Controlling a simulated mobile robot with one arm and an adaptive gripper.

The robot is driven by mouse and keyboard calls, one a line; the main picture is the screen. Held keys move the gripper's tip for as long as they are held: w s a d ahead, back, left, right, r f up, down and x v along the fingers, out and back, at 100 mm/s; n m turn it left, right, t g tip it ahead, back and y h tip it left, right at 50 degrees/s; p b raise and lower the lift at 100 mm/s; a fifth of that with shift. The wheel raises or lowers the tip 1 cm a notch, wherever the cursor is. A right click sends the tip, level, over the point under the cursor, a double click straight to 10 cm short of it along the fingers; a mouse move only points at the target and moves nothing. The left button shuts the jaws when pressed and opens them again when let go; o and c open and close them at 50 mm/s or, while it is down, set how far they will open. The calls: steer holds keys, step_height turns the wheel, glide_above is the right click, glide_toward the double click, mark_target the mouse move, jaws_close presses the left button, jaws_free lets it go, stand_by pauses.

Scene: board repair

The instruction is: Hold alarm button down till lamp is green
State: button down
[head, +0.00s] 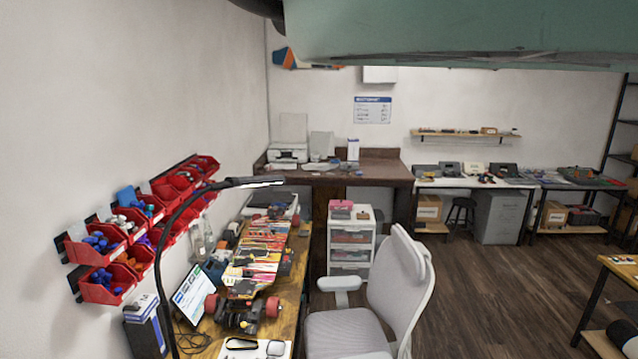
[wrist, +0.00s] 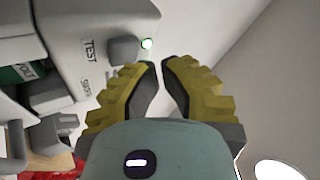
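In the wrist view, a light grey housing (wrist: 95,22) carries the word TEST. A dark grey rounded button (wrist: 123,50) stands out beside that label. A small lamp (wrist: 147,44) next to the button glows whitish with a green rim. My gripper (wrist: 160,63) has yellow ribbed fingers with dark pads. The fingertips are drawn together with only a narrow gap, and nothing shows between them. They are just below and right of the button and lamp; I cannot tell whether they touch the housing. In the head view neither the housing nor the gripper shows.
My teal arm crosses the top of the head view. Red bins (head: 108,290) hang on the left wall above a cluttered wooden bench (head: 290,290). A grey office chair (head: 345,330) and a white drawer unit (head: 350,255) stand beside it. Wooden floor (head: 490,300) is clear at right.

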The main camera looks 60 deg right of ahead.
steer(key=shift+s, duration=0.25)
steer(key=s+d, duration=0.1)
steer(key=s+p, duration=0.1)
steer(key=s+d+p, duration=0.1)
steer(key=s, duration=0.1)
steer(key=shift+s+d, duration=0.1)
steer(key=shift+d, duration=0.2)
steer(key=shift+d, duration=0.1)
stand_by(0.5)
